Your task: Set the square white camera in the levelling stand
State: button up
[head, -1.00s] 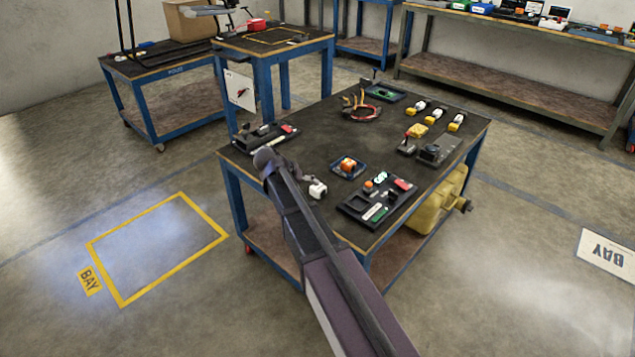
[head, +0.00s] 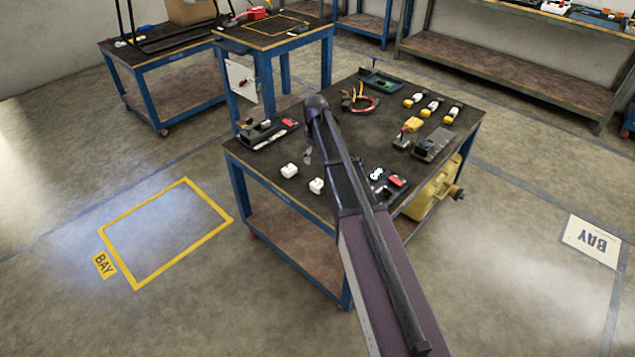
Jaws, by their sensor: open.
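Two small white blocky things stand near the front left edge of the workbench: a white unit (head: 289,171) and, to its right and nearer, another white unit (head: 316,185). Either may be the square white camera; they are too small to tell apart. My arm runs up across the bench and hides part of its middle.
A black tray with tools (head: 266,135) lies at the bench's left. A red and black cable coil (head: 359,101), several yellow-and-white parts (head: 431,107) and a grey box (head: 434,146) lie behind and right. A yellow tank (head: 430,192) sits underneath. Floor to the left is clear.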

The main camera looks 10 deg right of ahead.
aim_at(318, 183)
jog(key=shift+f, duration=0.1)
dwell(0.4)
notch_tip(318, 183, down, 8)
jog(key=b, duration=0.8)
jog(key=shift+f+b, duration=0.2)
jog(key=shift+b, duration=0.2)
jog(key=shift+d, duration=0.1)
jog(key=f+b, duration=0.3)
jog(key=shift+w+d+f, duration=0.2)
jog(key=shift+w+d, duration=0.05)
jog(key=shift+w, duration=0.05)
jog(key=shift+f+b, duration=0.9)
jog(key=shift+b, duration=0.2)
jog(key=shift+c, duration=0.2)
jog(key=c, duration=1.3)
jog(key=shift+r, duration=0.2)
